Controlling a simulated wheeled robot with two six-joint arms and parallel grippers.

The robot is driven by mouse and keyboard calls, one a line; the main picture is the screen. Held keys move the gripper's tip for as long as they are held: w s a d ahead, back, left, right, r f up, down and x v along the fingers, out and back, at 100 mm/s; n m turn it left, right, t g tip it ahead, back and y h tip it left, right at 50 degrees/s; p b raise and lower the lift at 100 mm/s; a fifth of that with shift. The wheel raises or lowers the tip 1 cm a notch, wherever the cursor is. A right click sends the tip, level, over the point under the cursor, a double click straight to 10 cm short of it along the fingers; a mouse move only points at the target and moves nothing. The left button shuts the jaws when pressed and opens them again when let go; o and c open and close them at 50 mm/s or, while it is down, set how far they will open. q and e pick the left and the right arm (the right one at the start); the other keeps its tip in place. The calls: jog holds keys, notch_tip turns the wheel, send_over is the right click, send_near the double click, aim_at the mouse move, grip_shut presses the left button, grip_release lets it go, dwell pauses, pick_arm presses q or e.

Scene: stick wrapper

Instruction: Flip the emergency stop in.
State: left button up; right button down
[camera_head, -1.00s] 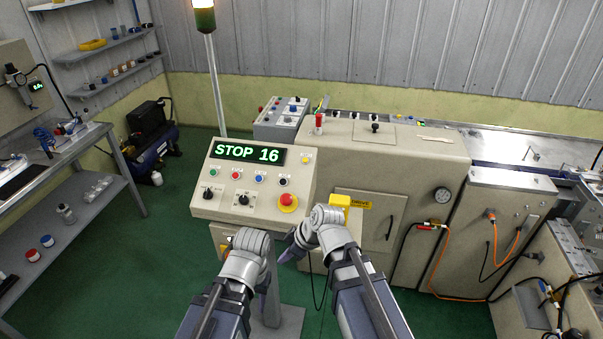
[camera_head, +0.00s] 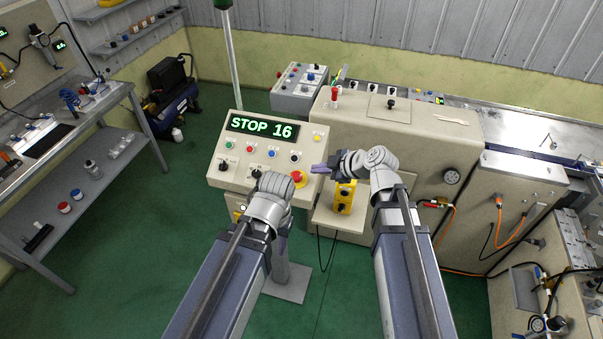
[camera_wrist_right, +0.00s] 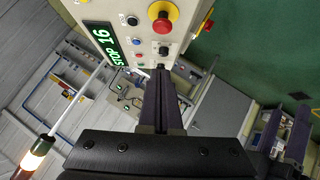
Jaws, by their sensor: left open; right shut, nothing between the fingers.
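The emergency stop (camera_head: 297,178) is a red mushroom button on a yellow ring at the lower right of the beige control panel (camera_head: 232,178). It also shows at the top of the right wrist view (camera_wrist_right: 161,14). I cannot tell whether it is pressed. My right gripper (camera_head: 318,169) is shut and empty, its fingers pointing left just right of the button; contact is unclear. In the right wrist view its closed fingers (camera_wrist_right: 160,76) lie below the button. My left gripper (camera_head: 283,243) is open below the panel, its fingers mostly hidden by its wrist.
The panel's green display (camera_head: 262,128) reads STOP 16. Coloured buttons and black knobs sit beside the stop. A yellow button box (camera_head: 343,197) is under my right gripper. A large beige machine (camera_head: 415,150) stands behind. A shelved bench (camera_head: 95,165) is at left.

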jog(key=b, duration=0.7)
send_over(297, 177)
jog(key=s, duration=0.3)
notch_tip(297, 177, down, 7)
jog(key=shift+w+d+f+b, duration=0.15)
jog(key=shift+w+f+b, duration=0.05)
jog(key=shift+f+b, duration=0.2)
jog(key=shift+w+d+f+b, duration=0.15)
jog(key=shift+f+b, duration=0.15)
jog(key=shift+f, duration=0.05)
jog(key=shift+w+d+f+b, duration=0.15)
jog(key=shift+w+f+b, duration=0.25)
jog(key=shift+f+b, duration=0.25)
jog(key=shift+w+d+f+b, duration=0.1)
jog(key=shift+w+f+b, duration=0.1)
jog(key=shift+f+b, duration=0.3)
jog(key=shift+w+d+f+b, duration=0.1)
jog(key=shift+w+f+b, duration=0.1)
jog(key=shift+f+b, duration=0.3)
jog(key=shift+s+r, duration=0.1)
jog(key=shift+r, duration=0.15)
